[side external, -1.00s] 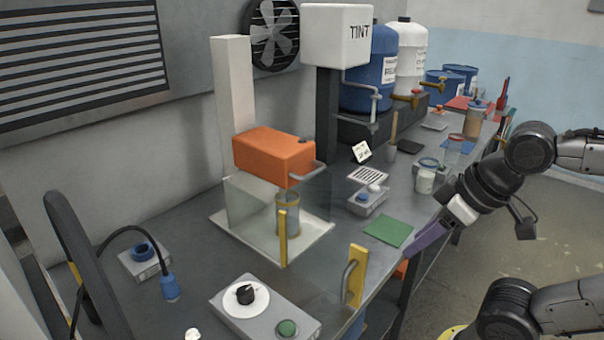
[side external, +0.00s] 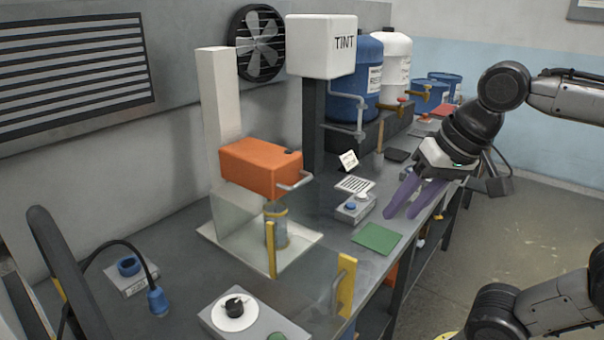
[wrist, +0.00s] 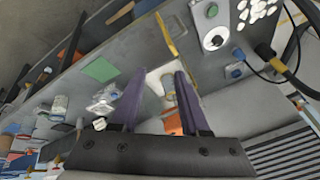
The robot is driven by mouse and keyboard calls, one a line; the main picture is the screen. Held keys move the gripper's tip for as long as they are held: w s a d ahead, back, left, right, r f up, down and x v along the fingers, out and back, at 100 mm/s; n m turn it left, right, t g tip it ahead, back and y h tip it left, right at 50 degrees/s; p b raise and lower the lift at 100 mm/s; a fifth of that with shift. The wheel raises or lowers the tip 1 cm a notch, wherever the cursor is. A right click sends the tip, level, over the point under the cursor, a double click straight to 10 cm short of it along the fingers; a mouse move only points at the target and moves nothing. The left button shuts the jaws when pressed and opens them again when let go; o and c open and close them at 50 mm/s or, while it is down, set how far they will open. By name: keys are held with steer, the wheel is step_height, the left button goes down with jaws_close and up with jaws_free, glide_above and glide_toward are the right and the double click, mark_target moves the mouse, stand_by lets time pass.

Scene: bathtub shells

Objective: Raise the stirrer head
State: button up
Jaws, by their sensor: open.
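The stirrer has an orange head (side external: 262,168) with a grey bar handle (side external: 295,181) on its front right, set against a pale upright column (side external: 219,105). Below the head, a can with a yellowish rim (side external: 276,228) stands on the pale base, behind a clear guard. My gripper (side external: 402,214) has purple fingers spread apart and empty. It is to the right of the stirrer, over the front edge of the bench, pointing down and left. In the wrist view, the orange head (wrist: 173,123) shows between the fingers (wrist: 156,86), partly hidden.
A clear guard with yellow edge strips (side external: 345,285) stands in front of the stirrer. A green mat (side external: 377,238) and a small button box (side external: 356,207) lie to its right. A dial box (side external: 240,312) is at the front. The white TINT unit (side external: 321,45) stands behind.

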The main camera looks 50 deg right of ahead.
steer(key=w+d+r+m+g, duration=0.2)
steer(key=w+r+m, duration=0.6)
steer(key=w+r, duration=0.35)
steer(key=m+g, duration=0.1)
steer(key=m, duration=0.2)
glide_above(303, 182)
steer(key=s, duration=0.2)
step_height(303, 182, down, 4)
steer(key=f, duration=0.4)
steer(key=w+f, duration=0.1)
steer(key=f, duration=0.3)
steer(key=w+f, duration=0.1)
steer(key=f, duration=0.3)
steer(key=shift+f, duration=0.4)
steer(key=shift+c, duration=0.3)
jaws_close()
steer(key=shift+r, duration=0.15)
